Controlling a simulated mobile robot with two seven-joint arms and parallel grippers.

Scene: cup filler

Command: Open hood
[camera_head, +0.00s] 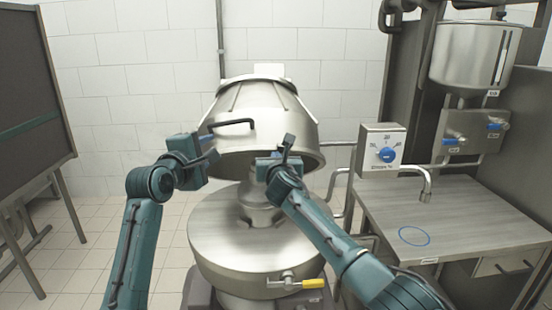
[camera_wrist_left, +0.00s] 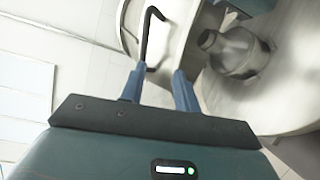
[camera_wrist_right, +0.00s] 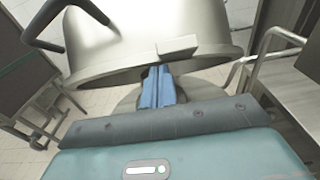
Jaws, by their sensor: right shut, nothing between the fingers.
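The hood (camera_head: 262,115) is a large metal dome, tilted up above the round metal base (camera_head: 255,250), with a gap between them. Its dark handle (camera_head: 232,123) is a bent bar on the front left. My left gripper (camera_head: 207,142) is open beside the handle. In the left wrist view the fingers (camera_wrist_left: 158,78) are apart, with the handle's end (camera_wrist_left: 149,45) showing between or just beyond them; I cannot tell contact. My right gripper (camera_head: 272,160) is shut and empty at the hood's lower rim. The right wrist view shows its fingers (camera_wrist_right: 158,88) together, close below the rim (camera_wrist_right: 110,72).
A control box with a blue dial (camera_head: 386,152) and a tap (camera_head: 427,182) stand to the right, beside a metal worktable (camera_head: 470,215). A yellow-handled valve (camera_head: 312,284) sticks out of the base front. A dark board (camera_head: 35,95) stands at left.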

